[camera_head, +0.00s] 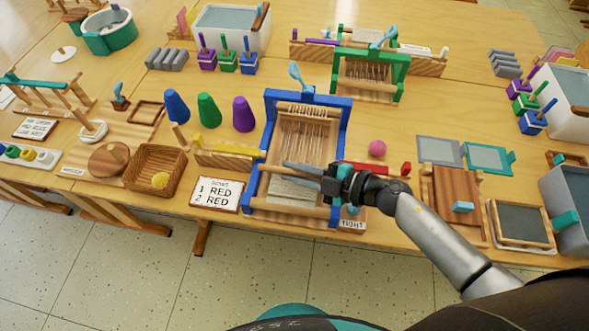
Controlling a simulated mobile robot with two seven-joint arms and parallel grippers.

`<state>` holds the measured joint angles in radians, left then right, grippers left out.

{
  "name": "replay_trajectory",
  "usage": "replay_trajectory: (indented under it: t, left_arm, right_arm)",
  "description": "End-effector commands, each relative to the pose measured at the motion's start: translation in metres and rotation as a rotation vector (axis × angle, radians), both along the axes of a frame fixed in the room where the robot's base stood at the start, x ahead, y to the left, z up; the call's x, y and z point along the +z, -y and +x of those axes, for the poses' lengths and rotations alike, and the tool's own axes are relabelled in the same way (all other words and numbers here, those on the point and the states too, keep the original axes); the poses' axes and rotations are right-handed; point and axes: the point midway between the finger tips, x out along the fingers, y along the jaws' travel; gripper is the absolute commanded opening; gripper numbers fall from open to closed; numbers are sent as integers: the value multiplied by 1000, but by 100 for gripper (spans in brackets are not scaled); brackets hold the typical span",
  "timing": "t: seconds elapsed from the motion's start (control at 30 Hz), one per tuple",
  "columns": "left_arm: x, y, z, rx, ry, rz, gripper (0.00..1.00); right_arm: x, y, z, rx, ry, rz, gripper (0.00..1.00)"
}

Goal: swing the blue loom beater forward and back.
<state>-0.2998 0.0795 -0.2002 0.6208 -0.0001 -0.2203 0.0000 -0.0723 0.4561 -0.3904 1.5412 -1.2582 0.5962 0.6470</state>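The blue loom (342,125) stands near the front edge of the table, with blue side posts, a blue top bar and light warp threads. A light-blue lever (297,73) rises from its top. A wooden bar crosses the loom's lower part, and grey cloth (292,191) lies below it. My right gripper (285,169) reaches in from the right, its grey fingers pointing left across the loom's lower front. The fingers overlap the bar, so I cannot tell whether they hold it. Which bar is the beater is unclear. My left gripper is not in view.
A card reading "1 RED 2 RED" (216,193) is left of the loom. A wicker basket (155,170) and coloured cones (209,111) stand further left. A pink ball (377,149) lies to the right. A green loom (402,70) stands behind. Wooden frames (520,221) are at right.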

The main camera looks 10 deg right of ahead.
Motion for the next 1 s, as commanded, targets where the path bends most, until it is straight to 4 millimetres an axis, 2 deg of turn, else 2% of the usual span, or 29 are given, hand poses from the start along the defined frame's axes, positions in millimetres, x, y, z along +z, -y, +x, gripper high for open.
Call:
replay_trajectory:
  t: [0.03, 0.13, 1.0]
  left_arm:
    - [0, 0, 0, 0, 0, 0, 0]
    - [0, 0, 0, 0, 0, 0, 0]
    - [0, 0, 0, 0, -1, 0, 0]
  right_arm:
    - [0, 0, 0, 0, 0, 0, 10]
    - [0, 0, 0, 0, 0, 0, 0]
    - [0, 0, 0, 1, -1, -1, 0]
